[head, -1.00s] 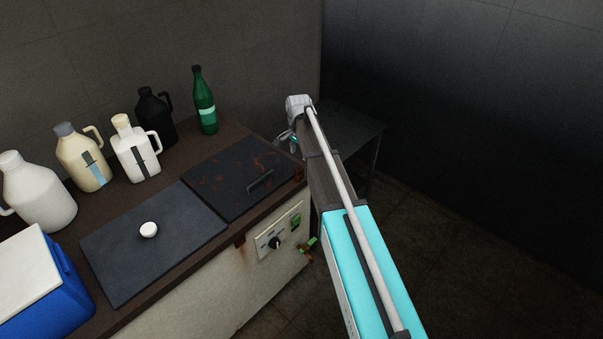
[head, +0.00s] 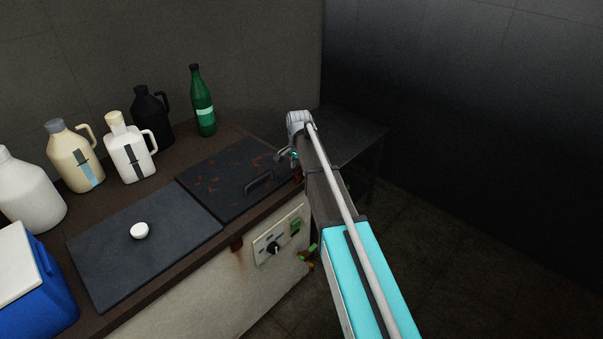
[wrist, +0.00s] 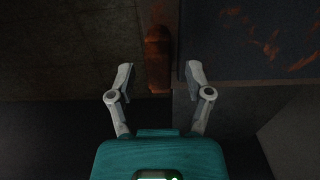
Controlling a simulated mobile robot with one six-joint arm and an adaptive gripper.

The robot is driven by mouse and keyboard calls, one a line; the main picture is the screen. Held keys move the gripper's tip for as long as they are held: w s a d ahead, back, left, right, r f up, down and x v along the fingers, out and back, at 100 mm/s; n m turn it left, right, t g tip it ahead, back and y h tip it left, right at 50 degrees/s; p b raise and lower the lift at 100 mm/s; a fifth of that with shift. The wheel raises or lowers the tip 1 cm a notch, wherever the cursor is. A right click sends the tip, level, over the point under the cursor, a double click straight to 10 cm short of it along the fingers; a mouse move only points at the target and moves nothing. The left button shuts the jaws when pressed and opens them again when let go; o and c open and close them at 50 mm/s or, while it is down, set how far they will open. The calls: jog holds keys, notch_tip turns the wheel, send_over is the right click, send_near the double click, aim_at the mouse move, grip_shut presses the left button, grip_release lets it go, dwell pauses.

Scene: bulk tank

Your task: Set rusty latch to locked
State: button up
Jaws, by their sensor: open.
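The rusty latch (wrist: 158,60) is a narrow orange-brown bar, running up and down in the wrist view at the seam beside the dark, rust-marked lid (wrist: 270,40). Its lower end lies between my two fingertips, with a gap on each side. I cannot tell how deep it sits between them. My gripper (wrist: 160,73) is open and empty. In the head view my gripper (head: 285,155) is over the right end of the lid (head: 225,182); a bit of rusty metal (head: 297,181) shows below it, mostly hidden by my arm.
A control panel (head: 278,241) with a black knob and green switch is on the tank front. The lid has a handle (head: 259,182). Several jugs, a green bottle (head: 203,105) and a blue cooler (head: 42,290) stand left. A dark side table (head: 350,135) stands behind my arm.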

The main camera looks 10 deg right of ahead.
jog(key=shift+f, duration=0.3)
